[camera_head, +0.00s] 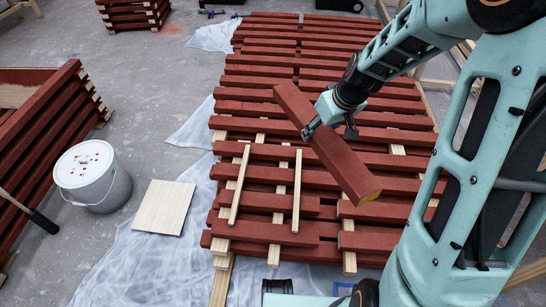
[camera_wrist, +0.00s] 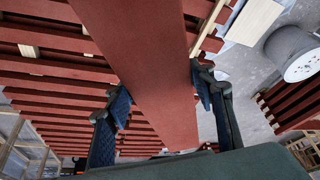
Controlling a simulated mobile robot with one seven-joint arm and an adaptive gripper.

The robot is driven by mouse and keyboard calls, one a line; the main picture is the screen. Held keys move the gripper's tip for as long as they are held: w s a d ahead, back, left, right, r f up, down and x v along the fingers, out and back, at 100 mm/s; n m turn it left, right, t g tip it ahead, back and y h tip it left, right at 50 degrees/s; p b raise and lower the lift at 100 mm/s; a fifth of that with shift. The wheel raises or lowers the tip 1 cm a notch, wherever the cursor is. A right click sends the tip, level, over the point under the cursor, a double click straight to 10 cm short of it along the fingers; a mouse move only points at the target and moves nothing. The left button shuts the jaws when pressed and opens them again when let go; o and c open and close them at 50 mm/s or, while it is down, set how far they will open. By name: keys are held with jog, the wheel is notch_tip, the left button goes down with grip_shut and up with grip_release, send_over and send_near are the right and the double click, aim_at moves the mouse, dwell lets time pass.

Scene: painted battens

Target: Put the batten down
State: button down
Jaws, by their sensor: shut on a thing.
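My gripper (camera_head: 330,127) is shut on a dark red painted batten (camera_head: 346,168) with a bare yellowish end. The batten is held above the stack and slants from upper left to lower right in the head view. In the wrist view, the finger pads of my gripper (camera_wrist: 162,96) sit on either side of the batten (camera_wrist: 145,60). Below is a wide stack of red battens (camera_head: 270,152), in layers with pale wooden strips between them. Two pale strips (camera_head: 239,186) (camera_head: 297,190) lie across the top at the near left. The gap beneath the held batten cannot be judged exactly.
A white bucket (camera_head: 94,178) and a pale square board (camera_head: 163,207) are on the floor to the left, the board partly on plastic sheeting (camera_head: 130,265). Another red stack (camera_head: 50,125) stands at far left, and one (camera_head: 133,14) at the back.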

jog(key=w+a+f+n+g+y+b, duration=0.15)
jog(key=a+f+n, duration=0.55)
jog(key=f, duration=0.7)
jog(key=w+a+f+n+g+y+b, duration=0.1)
jog(key=w+a+f+n+g+b, duration=0.3)
jog(key=a+f, duration=0.75)
jog(key=w+d+f+t+b, duration=0.1)
jog(key=w+d+f+b, duration=0.2)
jog(key=w+f, duration=0.8)
jog(key=shift+d+f+n+t+b, duration=0.2)
jog(key=shift+n+t+b, duration=0.15)
jog(key=shift+b, duration=1.05)
jog(key=shift+w+f+b, duration=0.3)
jog(key=shift+f+b, duration=0.05)
jog(key=shift+f, duration=0.05)
jog(key=shift+f+b, duration=0.55)
jog(key=shift+f, duration=0.8)
jog(key=shift+f, duration=0.2)
jog(key=c, duration=0.9)
grip_release()
jog(key=shift+f, duration=0.1)
